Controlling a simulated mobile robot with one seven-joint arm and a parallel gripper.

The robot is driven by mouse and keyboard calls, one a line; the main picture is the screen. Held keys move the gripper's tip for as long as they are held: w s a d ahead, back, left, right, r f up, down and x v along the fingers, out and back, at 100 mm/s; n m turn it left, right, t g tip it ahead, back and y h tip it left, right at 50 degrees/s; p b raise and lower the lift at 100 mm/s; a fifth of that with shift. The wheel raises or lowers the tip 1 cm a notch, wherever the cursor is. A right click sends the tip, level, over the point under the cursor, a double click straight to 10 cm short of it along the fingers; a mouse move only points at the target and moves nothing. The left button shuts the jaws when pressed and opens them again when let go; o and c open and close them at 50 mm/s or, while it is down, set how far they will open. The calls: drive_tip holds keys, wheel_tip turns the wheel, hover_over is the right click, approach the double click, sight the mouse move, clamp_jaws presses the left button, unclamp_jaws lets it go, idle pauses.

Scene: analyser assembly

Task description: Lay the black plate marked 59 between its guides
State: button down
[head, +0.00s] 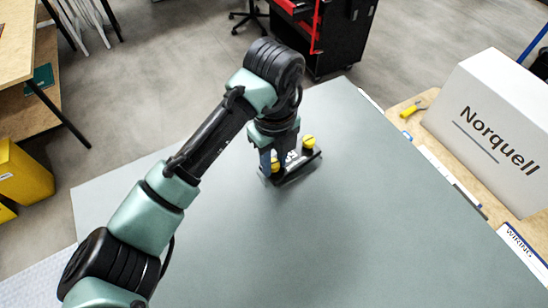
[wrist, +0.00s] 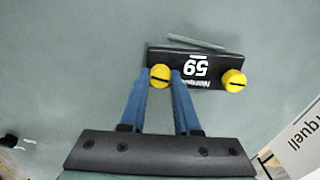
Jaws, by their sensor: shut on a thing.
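The black plate marked 59 (wrist: 207,78) has a yellow knob at each end, and its white label reads upside down in the wrist view. My gripper (wrist: 161,73) is shut on the left yellow knob (wrist: 159,78), with one blue finger on each side. The right knob (wrist: 234,80) is free. In the head view, the plate (head: 303,164) is under my gripper (head: 272,163), partly hidden by it. A thin grey bar (wrist: 197,42), perhaps a guide, lies along the plate's far side, slightly slanted to it. No second guide is clear. I cannot tell whether the plate touches the table.
The grey-green tabletop (head: 330,240) is clear around the plate. To the right are a wooden bench (head: 440,165) with a white Norquell box (head: 495,130) and a yellow-handled tool (head: 410,111). A black and red cabinet (head: 330,35) stands beyond the table's far edge.

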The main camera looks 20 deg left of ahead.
drive_tip(key=shift+s+f+b, duration=0.1)
drive_tip(key=shift+f+b, duration=0.4)
drive_tip(key=shift+f, duration=0.4)
drive_tip(key=c, duration=0.6)
unclamp_jaws()
drive_tip(key=shift+o, duration=0.2)
drive_tip(key=shift+r+p, duration=0.75)
drive_tip(key=shift+r, duration=0.15)
drive_tip(key=shift+r+p, duration=2.05)
drive_tip(key=shift+r, duration=0.7)
